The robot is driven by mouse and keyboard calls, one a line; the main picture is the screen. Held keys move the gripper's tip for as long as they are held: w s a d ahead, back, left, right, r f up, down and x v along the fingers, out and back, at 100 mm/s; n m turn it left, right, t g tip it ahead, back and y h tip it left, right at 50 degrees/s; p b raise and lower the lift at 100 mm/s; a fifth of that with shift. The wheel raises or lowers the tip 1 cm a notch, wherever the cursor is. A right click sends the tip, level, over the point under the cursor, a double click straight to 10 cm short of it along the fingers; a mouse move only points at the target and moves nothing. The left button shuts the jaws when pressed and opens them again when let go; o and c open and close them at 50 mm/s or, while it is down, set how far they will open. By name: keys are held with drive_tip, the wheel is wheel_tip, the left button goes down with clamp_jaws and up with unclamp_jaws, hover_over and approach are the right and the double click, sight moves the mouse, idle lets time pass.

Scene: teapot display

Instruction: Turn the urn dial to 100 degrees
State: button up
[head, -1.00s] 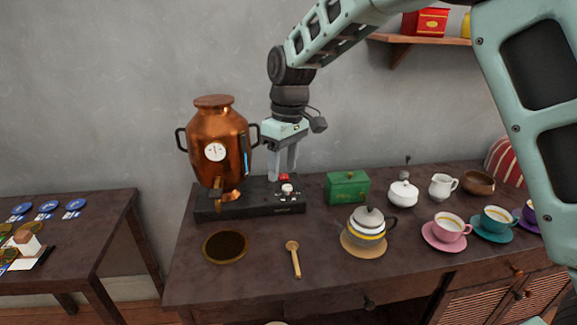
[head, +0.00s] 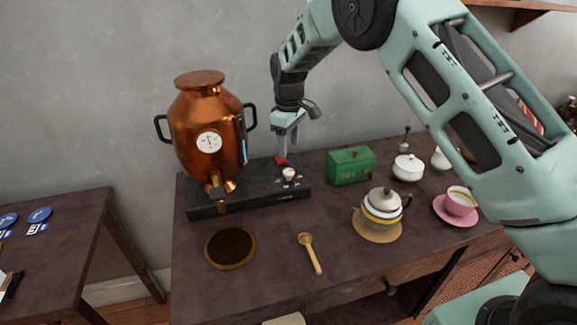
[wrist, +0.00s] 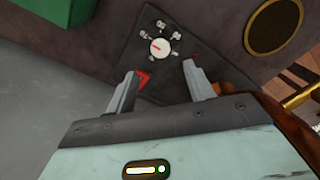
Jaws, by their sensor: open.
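The copper urn (head: 207,120) with a round white gauge (head: 209,142) stands upright on a black base (head: 230,202). The white dial (head: 289,174) is on the right part of this base. In the wrist view the dial (wrist: 160,48) shows a red pointer mark and several small symbols around it; I cannot read the setting. My gripper (head: 283,147) is above the back of the base, behind the dial. In the wrist view my gripper (wrist: 162,72) is open and empty, fingers apart, with the dial beyond the fingertips. A red switch (wrist: 143,79) shows beside the left finger.
A green box (head: 351,166) stands right of the base, with a white sugar bowl (head: 408,168) beyond it. A teapot (head: 382,205), a wooden spoon (head: 312,254) and a round dark mat (head: 230,249) lie in front. The wall is close behind the urn.

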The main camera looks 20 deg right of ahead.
sight(289, 171)
wheel_tip(289, 171, down, 9)
drive_tip(key=shift+r+p, duration=0.1)
drive_tip(key=shift+p, duration=0.3)
drive_tip(key=c, duration=1)
